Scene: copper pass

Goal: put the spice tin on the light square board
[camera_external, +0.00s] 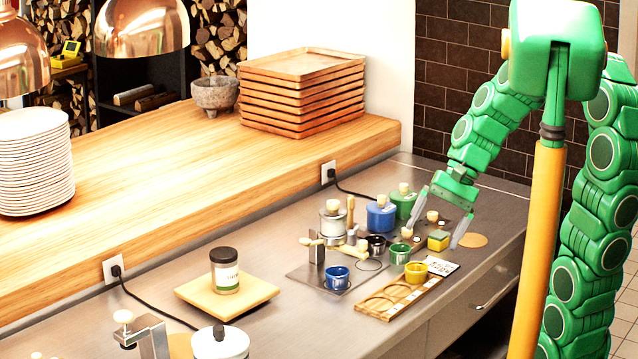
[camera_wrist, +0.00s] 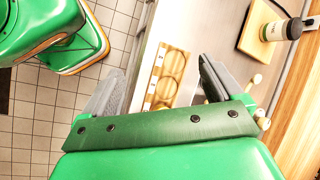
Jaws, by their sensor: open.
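The spice tin (camera_external: 226,279), a pale jar with a dark lid and a label, stands upright on the light square board (camera_external: 250,297) at the lower left of the external view. Both also show at the top right of the wrist view, the tin (camera_wrist: 280,30) on the board (camera_wrist: 254,32). My gripper (camera_external: 440,218) is open and empty, well to the right of the tin, near the small pots. Its spread fingers also frame the middle of the wrist view (camera_wrist: 160,82). Nothing touches the tin except the board under it.
Several pots and cups crowd the counter, including a blue jar (camera_external: 380,217) and a blue cup (camera_external: 337,277). A wooden tray with round recesses (camera_external: 385,303) lies near the front edge. A white lidded pot (camera_external: 220,345) stands in front of the board. A raised wooden shelf (camera_external: 180,170) runs behind.

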